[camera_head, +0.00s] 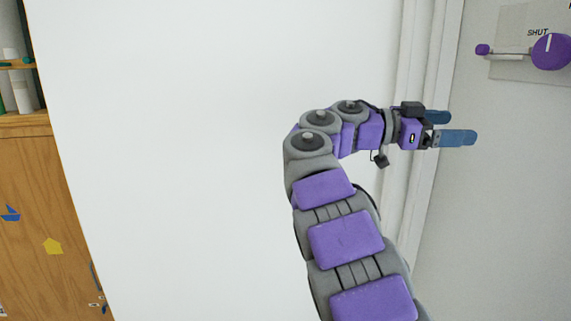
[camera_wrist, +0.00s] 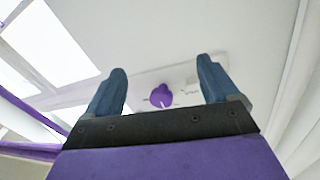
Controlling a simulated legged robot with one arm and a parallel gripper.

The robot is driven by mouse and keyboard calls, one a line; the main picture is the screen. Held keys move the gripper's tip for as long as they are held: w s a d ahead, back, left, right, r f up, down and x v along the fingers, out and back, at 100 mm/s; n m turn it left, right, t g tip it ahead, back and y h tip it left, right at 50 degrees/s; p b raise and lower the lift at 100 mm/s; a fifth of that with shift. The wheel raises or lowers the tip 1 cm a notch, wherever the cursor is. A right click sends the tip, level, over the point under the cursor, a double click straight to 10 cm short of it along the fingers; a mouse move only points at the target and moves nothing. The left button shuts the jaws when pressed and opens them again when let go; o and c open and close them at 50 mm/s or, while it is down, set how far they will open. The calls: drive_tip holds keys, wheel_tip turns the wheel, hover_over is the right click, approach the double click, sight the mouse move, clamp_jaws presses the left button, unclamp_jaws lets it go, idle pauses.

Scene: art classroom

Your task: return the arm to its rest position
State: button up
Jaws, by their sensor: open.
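My purple and grey arm (camera_head: 345,240) rises from the bottom of the head view and bends to the right at the top. My gripper (camera_head: 455,128) ends it, with blue fingers pointing right, near the wall corner. In the wrist view my gripper (camera_wrist: 160,90) shows two blue fingers set wide apart, with nothing between them. The fingers look apart from the purple knob on the wall.
A purple knob (camera_head: 551,51) on a panel marked SHUT (camera_head: 510,45) is at upper right; it also shows in the wrist view (camera_wrist: 162,96). A wooden cabinet (camera_head: 45,210) with bottles stands at left. A white surface (camera_head: 200,150) fills the middle.

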drive_tip(key=s+d+f+n+y+b, duration=0.1)
drive_tip(key=s+f+n+y+b, duration=0.3)
drive_tip(key=f, duration=0.6)
drive_tip(key=s+d+f+n+y+b, duration=0.15)
drive_tip(key=s+f+n, duration=0.3)
drive_tip(key=f, duration=0.55)
drive_tip(key=s+f+n+y+b, duration=0.25)
drive_tip(key=s+f+b, duration=0.2)
drive_tip(key=f, duration=0.55)
drive_tip(key=s+a+f+n+y+b, duration=0.3)
drive_tip(key=s+a+f, duration=0.3)
drive_tip(key=s+f, duration=0.2)
drive_tip(key=s+a+f+n+y+b, duration=0.3)
drive_tip(key=s+a+f, duration=0.4)
drive_tip(key=f, duration=0.6)
drive_tip(key=s+a+f+n+g+y+b, duration=0.1)
drive_tip(key=s+a+f+n+y+b, duration=0.2)
drive_tip(key=s+a+f, duration=0.3)
drive_tip(key=s+f+y, duration=0.1)
drive_tip(key=s+f, duration=0.3)
drive_tip(key=f, duration=0.1)
drive_tip(key=shift+s+a+n+b, duration=0.3)
drive_tip(key=shift+s+a+b, duration=0.05)
